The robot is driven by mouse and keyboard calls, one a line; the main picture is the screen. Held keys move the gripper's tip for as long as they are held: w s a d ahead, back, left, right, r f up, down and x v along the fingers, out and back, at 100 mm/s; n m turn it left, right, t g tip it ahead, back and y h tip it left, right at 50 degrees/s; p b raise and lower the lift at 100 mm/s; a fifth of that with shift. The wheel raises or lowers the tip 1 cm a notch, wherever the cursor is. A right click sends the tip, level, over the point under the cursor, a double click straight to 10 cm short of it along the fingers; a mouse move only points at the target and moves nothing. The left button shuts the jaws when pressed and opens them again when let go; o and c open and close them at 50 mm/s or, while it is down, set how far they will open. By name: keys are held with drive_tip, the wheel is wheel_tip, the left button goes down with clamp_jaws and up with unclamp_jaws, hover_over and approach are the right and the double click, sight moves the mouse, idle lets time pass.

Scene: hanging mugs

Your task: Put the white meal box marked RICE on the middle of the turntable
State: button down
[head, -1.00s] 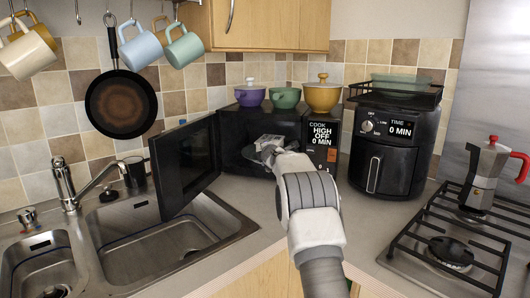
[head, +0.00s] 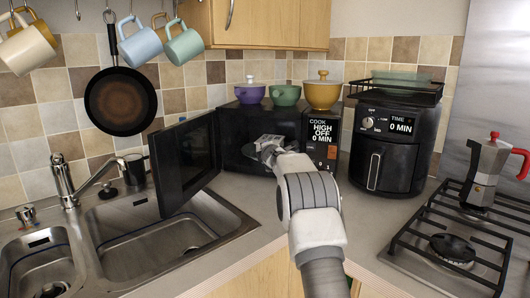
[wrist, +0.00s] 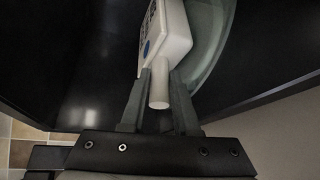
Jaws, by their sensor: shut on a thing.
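The white meal box (wrist: 178,32) shows in the wrist view, with a blue spot and dark lettering on its side that I cannot read. A white round handle (wrist: 159,88) sticks out of it toward me. My gripper (wrist: 160,78) is shut on this handle. The glass turntable (wrist: 217,38) shows as a pale curved rim beside and behind the box. I cannot tell whether the box touches it. In the head view my gripper (head: 266,148) is at the open front of the black microwave (head: 237,123); the box is mostly hidden there.
The microwave door (head: 184,165) stands open on the left, beside my arm. Purple, green and yellow pots (head: 322,95) stand on top of the microwave. A black air fryer (head: 392,150) is close on the right. The sink (head: 165,235) is at lower left.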

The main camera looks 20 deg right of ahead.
drive_tip(key=c, duration=0.6)
unclamp_jaws()
drive_tip(key=shift+f, duration=0.4)
drive_tip(key=shift+s+a, duration=0.1)
drive_tip(key=shift+s, duration=0.05)
drive_tip(key=b+v, duration=0.1)
drive_tip(key=v, duration=0.4)
drive_tip(key=r+b+v, duration=0.1)
drive_tip(key=b+v, duration=0.1)
drive_tip(key=v, duration=0.4)
drive_tip(key=b+v, duration=0.1)
drive_tip(key=v, duration=0.5)
drive_tip(key=shift+s+r+b, duration=0.1)
drive_tip(key=shift+r+b, duration=0.15)
drive_tip(key=shift+b, duration=0.1)
